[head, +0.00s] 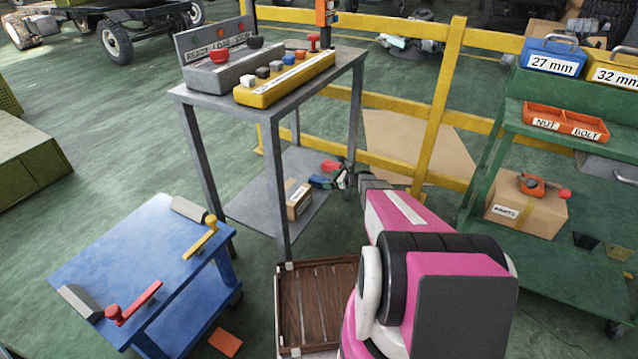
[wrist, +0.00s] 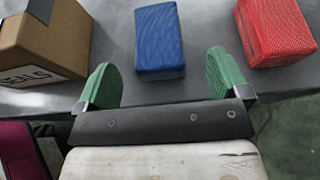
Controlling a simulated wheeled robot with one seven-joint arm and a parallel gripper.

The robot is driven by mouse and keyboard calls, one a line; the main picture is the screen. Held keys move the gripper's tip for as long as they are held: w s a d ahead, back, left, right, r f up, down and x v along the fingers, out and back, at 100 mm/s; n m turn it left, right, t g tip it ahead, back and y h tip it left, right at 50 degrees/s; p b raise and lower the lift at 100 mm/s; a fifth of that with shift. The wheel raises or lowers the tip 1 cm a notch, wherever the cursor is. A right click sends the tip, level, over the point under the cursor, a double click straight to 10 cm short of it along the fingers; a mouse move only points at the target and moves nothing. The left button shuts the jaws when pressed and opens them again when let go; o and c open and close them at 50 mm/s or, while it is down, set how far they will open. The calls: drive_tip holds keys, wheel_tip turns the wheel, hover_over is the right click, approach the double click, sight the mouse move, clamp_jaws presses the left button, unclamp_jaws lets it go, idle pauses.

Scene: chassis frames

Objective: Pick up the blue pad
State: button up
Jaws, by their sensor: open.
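The blue pad (wrist: 159,40) lies on the grey lower shelf of the metal table. In the wrist view it is centred beyond and between the two green fingertips, with a clear gap on each side. My gripper (wrist: 161,68) is open and empty, and nothing is between its fingers at their near end. In the head view the blue pad (head: 320,181) shows at the shelf's right side, just left of my gripper (head: 344,179). My pink arm reaches in from the front right.
A red pad (wrist: 275,30) lies right of the blue one. A cardboard box (wrist: 42,42) marked SEALS stands at the left. The table's upper top (head: 196,94) and legs surround the shelf. A yellow railing (head: 437,110) stands behind my arm.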

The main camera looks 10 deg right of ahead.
sight(323, 180)
drive_tip(key=x, duration=0.5)
drive_tip(key=shift+s+f, duration=0.15)
drive_tip(key=shift+s, duration=0.05)
drive_tip(key=c, duration=1)
